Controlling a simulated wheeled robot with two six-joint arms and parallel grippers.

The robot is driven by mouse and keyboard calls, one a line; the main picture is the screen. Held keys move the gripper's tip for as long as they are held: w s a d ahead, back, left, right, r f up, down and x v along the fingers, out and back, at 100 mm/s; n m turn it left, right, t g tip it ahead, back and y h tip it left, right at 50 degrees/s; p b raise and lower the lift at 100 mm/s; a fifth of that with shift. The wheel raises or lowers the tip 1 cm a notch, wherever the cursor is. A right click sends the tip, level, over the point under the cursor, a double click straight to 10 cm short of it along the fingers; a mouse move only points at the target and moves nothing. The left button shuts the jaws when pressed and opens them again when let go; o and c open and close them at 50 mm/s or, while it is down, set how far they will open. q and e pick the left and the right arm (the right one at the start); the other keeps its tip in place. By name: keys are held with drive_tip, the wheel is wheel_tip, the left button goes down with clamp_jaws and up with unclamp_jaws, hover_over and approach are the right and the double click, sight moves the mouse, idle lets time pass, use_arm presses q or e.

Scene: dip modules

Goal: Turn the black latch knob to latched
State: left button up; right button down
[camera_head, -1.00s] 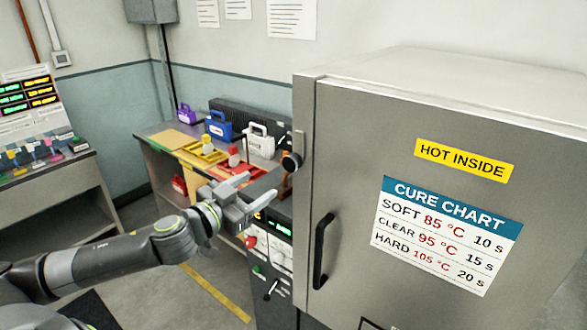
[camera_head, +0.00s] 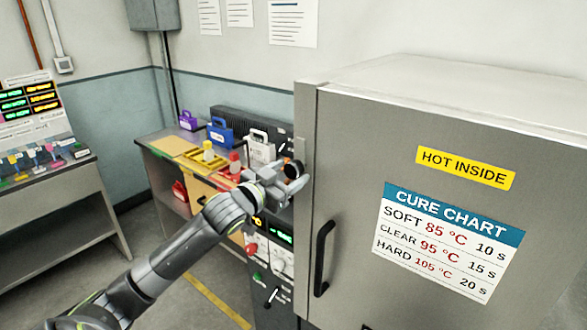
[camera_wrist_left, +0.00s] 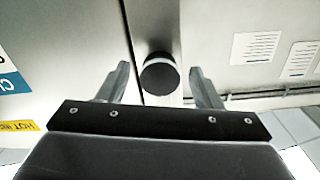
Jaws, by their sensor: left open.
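In the left wrist view the knob (camera_wrist_left: 159,74) stands between the two open fingers (camera_wrist_left: 158,88), with a gap on each side. The fingers do not visibly touch it. No mark showing the knob's turn can be made out. My right gripper is not in view.
The black door handle (camera_head: 322,255) is below the knob. A control panel with knobs and a lever (camera_head: 272,270) stands left of the door. The bench (camera_head: 160,150) behind holds blue, white and purple cases and small bottles.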

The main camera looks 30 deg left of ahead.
use_arm(q)
drive_tip(key=shift+w+d, duration=0.1)
drive_tip(key=shift+w, duration=1.05)
drive_tip(key=shift+c, duration=0.2)
clamp_jaws()
